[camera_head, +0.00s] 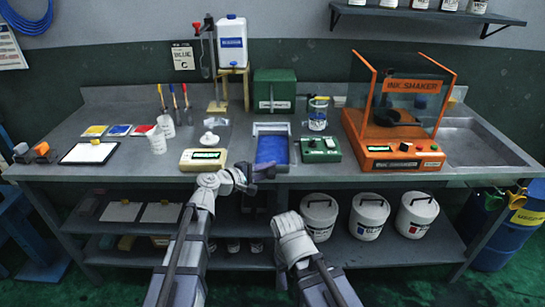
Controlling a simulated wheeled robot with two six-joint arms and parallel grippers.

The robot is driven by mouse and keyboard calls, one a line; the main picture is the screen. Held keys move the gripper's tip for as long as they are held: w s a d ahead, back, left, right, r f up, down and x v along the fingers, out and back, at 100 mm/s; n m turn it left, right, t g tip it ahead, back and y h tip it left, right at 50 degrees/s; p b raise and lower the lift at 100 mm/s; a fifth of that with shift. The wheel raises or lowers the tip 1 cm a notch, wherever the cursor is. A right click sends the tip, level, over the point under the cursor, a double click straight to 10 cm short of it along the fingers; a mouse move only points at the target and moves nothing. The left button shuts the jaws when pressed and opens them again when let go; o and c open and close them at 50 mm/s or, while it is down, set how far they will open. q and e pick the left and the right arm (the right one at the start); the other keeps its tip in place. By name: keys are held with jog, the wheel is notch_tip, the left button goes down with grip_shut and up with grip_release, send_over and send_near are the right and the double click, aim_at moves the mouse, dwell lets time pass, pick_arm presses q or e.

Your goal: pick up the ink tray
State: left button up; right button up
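The ink tray (272,148) appears to be the shallow, pale-rimmed rectangular tray with a blue inside, lying flat on the workbench near the middle. My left gripper (262,173) is at the bench's front edge, overlapping the tray's near left corner in the picture. I cannot tell whether it touches the tray, and its fingers are too small and dark to show whether they are open or shut. My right arm is low in front of the bench, right of the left arm. Its gripper cannot be made out.
A cream scale-like device (203,160) stands left of the tray and a green device (319,149) right of it, both close. The orange ink shaker (398,118) stands further right. A green box (274,91) stands behind.

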pick_arm(q)
grip_shut()
dwell(0.9)
